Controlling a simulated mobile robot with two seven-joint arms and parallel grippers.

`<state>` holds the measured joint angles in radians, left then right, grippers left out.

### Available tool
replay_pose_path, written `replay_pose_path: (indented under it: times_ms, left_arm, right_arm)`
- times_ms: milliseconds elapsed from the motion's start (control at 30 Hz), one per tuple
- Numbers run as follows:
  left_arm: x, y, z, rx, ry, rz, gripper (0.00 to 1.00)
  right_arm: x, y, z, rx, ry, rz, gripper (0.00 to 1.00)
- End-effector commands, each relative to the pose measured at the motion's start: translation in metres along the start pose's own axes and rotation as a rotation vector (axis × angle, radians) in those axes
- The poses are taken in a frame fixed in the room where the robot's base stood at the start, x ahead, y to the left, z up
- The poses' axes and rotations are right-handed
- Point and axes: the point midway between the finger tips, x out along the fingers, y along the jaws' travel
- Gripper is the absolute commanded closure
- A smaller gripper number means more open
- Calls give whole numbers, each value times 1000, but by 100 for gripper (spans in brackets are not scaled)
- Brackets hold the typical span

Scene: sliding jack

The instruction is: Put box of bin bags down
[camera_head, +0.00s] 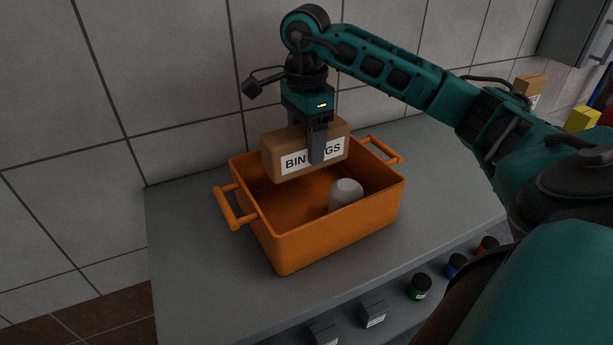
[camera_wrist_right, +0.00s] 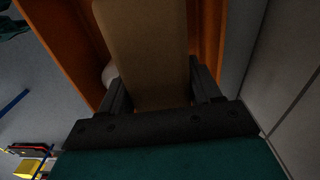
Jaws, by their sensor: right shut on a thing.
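The box of bin bags (camera_head: 272,158) is a brown carton with a white label, partly covered by a gripper finger. My right gripper (camera_head: 318,150) is shut on the box of bin bags and holds it over the back left part of an orange crate (camera_head: 335,233). In the right wrist view the brown box (camera_wrist_right: 148,50) sits between the two fingers of the gripper (camera_wrist_right: 155,95), with orange crate walls (camera_wrist_right: 62,40) on both sides. A pale rounded object (camera_head: 346,192) is inside the crate, to the right of the box. My left gripper is not in view.
The crate has handles at its left and right ends and stands on a grey counter (camera_head: 185,225) against a tiled wall. Small jars (camera_head: 419,286) and small boxes (camera_head: 372,313) sit along a lower front ledge. Yellow and brown boxes (camera_head: 582,118) are at the far right.

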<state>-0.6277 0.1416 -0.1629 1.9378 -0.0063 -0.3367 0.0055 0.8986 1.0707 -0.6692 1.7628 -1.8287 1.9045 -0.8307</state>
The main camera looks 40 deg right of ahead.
Motion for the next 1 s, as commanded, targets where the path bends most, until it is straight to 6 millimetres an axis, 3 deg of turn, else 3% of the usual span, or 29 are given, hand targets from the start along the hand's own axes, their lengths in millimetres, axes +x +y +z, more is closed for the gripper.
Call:
replay_pose_path:
  times_ms: [133,433,633,1000]
  left_arm:
    - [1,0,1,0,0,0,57]
    - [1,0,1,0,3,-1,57]
    - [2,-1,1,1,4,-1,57]
    - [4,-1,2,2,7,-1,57]
  right_arm:
    - [32,1,0,0,1,3,80]
    - [56,0,0,-1,-1,0,80]
    - [86,0,1,0,-2,1,80]
    - [92,0,0,-1,-1,-2,80]
